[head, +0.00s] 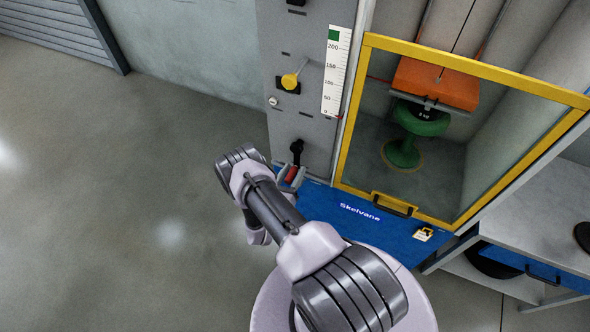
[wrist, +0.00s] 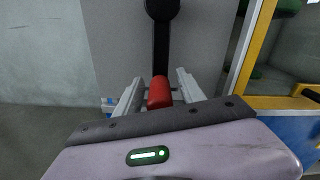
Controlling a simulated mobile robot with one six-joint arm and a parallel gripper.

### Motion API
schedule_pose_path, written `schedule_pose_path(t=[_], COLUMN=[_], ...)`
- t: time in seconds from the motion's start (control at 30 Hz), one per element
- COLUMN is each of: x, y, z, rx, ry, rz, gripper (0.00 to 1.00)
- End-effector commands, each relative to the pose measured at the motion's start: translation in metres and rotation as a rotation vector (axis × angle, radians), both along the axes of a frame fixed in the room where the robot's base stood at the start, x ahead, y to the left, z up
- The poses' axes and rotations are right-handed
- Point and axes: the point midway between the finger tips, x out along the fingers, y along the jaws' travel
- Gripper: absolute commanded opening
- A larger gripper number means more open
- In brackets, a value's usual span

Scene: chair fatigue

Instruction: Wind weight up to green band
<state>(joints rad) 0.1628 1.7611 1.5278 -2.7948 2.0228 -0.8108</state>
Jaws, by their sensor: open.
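The crank is a black arm (head: 297,150) on the grey panel, hanging down, with a red handle (head: 291,174) at its lower end. In the wrist view the red handle (wrist: 160,93) lies between the two fingers of my gripper (wrist: 160,97), which is open around it with gaps at the sides. My gripper (head: 291,179) also shows in the head view at the handle. The orange weight (head: 437,83) hangs above a green stool (head: 421,120) behind a yellow-framed guard. The white scale (head: 337,75) has the green band (head: 333,35) at its top; a small red mark sits near 0.
The yellow guard frame (head: 350,120) stands to the right of the crank, above a blue base (head: 350,222). A bench (head: 540,215) is at the right. Open floor (head: 120,200) lies left.

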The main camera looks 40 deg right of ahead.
Motion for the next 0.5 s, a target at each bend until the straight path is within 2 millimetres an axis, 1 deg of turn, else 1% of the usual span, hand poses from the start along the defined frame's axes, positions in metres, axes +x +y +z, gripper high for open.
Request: schedule_pose_path(t=[0.03, 0.13, 0.23, 0.43, 0.47, 0.5], x=[0.002, 0.006, 0.008, 0.008, 0.008, 0.008], y=[-0.006, -0.014, -0.017, -0.018, -0.018, -0.018], z=[-0.001, -0.001, 0.000, 0.000, 0.001, 0.001], rx=[0.000, 0.000, 0.000, 0.000, 0.000, 0.000], ry=[-0.001, 0.000, 0.000, 0.000, 0.000, 0.000], rz=[-0.002, -0.001, 0.000, 0.001, 0.001, 0.001], gripper=[0.46, 0.46, 0.46, 0.46, 0.45, 0.37])
